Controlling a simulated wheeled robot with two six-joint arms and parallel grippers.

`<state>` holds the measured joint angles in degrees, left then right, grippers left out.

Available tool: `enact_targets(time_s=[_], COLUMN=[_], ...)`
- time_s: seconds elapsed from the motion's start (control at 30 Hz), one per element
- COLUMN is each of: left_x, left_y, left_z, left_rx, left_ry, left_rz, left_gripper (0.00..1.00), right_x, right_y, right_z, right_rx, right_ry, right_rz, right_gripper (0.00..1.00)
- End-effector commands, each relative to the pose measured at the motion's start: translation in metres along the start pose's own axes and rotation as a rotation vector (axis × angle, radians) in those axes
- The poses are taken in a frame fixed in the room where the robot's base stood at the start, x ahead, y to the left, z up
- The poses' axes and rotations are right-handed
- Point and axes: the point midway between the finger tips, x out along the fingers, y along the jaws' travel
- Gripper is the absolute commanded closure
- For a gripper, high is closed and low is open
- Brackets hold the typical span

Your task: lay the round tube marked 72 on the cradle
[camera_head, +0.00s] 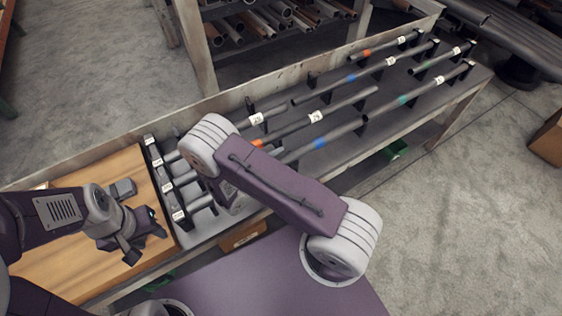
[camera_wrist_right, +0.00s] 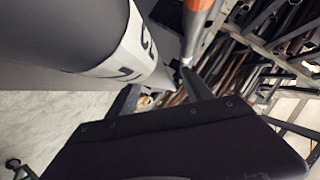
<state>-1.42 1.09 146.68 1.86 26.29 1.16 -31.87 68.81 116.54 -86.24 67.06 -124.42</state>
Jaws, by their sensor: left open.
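In the right wrist view, a thick dark grey tube with a white label reading 72 (camera_wrist_right: 60,32) fills the upper left, very close to the camera. My right gripper (camera_wrist_right: 160,92) shows as dark fingers and a black body beneath it; whether the fingers close on the tube is not clear. In the head view my right arm hides that gripper, and I cannot pick out the tube marked 72. My left gripper (camera_head: 142,237) is open and empty above the wooden board. Black blocks with white labels (camera_head: 168,187) stand beside the board; I cannot tell which support is the cradle.
Several labelled, colour-banded tubes lie on black stands along the grey bench (camera_head: 440,103). One has an orange band (camera_wrist_right: 200,8) and passes beyond the gripper. The wooden board (camera_head: 90,185) is mostly clear. A rack of pipes (camera_head: 265,25) stands behind the bench.

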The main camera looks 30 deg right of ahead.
Motion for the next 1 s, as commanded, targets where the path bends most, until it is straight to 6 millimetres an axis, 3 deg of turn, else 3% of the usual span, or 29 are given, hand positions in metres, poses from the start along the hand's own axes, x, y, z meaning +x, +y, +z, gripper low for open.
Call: enact_targets(time_s=[0.17,0.4,0.53,1.0], left_x=[0.001,0.002,0.003,0.003], left_y=[0.000,0.000,0.000,0.000], left_z=[0.000,0.000,0.000,0.000], left_rx=[0.000,0.000,0.000,0.000], left_ry=[0.000,0.000,0.000,0.000], left_rz=[0.000,0.000,0.000,0.000], left_gripper=[0.58,0.58,0.58,0.58], right_x=[-0.011,-0.065,-0.084,-0.091], right_y=[0.000,-0.001,0.000,0.000], right_z=[0.002,0.002,0.001,0.000], right_rx=[-0.001,0.001,0.001,0.000], right_ry=[-0.005,-0.006,-0.003,0.000], right_rz=[-0.001,-0.004,-0.002,0.000], right_gripper=[0.41,0.41,0.41,0.41])
